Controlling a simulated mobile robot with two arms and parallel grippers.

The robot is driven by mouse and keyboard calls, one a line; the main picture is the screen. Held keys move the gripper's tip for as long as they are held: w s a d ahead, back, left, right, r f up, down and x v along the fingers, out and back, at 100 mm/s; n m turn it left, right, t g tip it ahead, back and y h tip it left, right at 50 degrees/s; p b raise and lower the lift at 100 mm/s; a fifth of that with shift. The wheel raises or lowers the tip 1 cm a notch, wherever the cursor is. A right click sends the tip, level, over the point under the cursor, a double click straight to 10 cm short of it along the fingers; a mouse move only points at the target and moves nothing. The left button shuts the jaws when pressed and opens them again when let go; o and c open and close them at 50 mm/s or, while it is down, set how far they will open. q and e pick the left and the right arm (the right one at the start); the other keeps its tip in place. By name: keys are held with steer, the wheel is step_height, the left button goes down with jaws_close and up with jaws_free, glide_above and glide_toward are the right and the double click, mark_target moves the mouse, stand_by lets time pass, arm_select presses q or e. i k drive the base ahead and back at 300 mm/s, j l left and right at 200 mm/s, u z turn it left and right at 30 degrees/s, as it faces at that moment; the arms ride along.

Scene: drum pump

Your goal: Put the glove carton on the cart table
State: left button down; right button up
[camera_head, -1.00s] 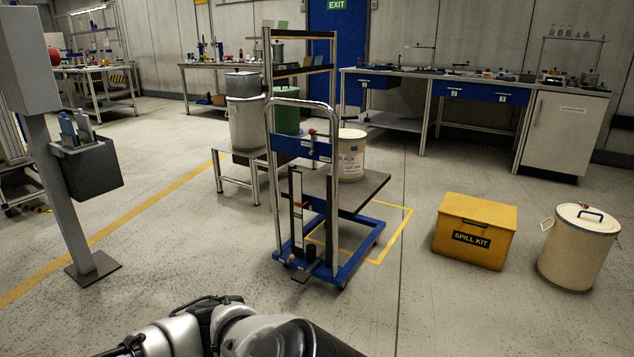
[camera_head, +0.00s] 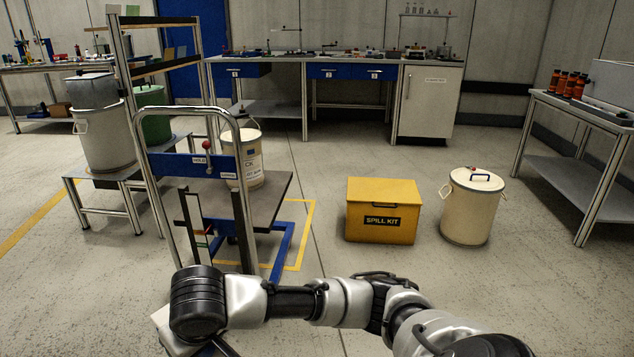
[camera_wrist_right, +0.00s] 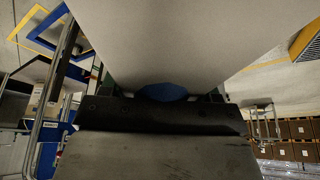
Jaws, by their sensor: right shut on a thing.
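The cart table (camera_head: 266,205) is a dark flat platform on a blue wheeled frame with a silver push handle, left of centre in the head view. A cream tub with a label (camera_head: 252,178) stands on it. My right arm reaches left in front of the cart. A pale box, probably the glove carton (camera_head: 165,324), shows partly below the arm's end. In the right wrist view a large pale face of it (camera_wrist_right: 190,40) fills the upper middle. My right gripper (camera_wrist_right: 165,98) is shut on it, its fingertips mostly hidden. My left gripper is out of view.
A yellow spill kit box (camera_head: 382,210) and a cream lidded drum (camera_head: 471,206) stand on the floor right of the cart. A low stand (camera_head: 108,198) with drums is at left. A bench (camera_head: 590,120) is at right. Floor between cart and spill kit is clear.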

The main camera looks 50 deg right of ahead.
mark_target(231, 206)
steer(key=i+j+z, duration=0.5)
steer(key=i, duration=0.35)
steer(key=i+j+z, duration=0.45)
steer(key=i+j, duration=0.35)
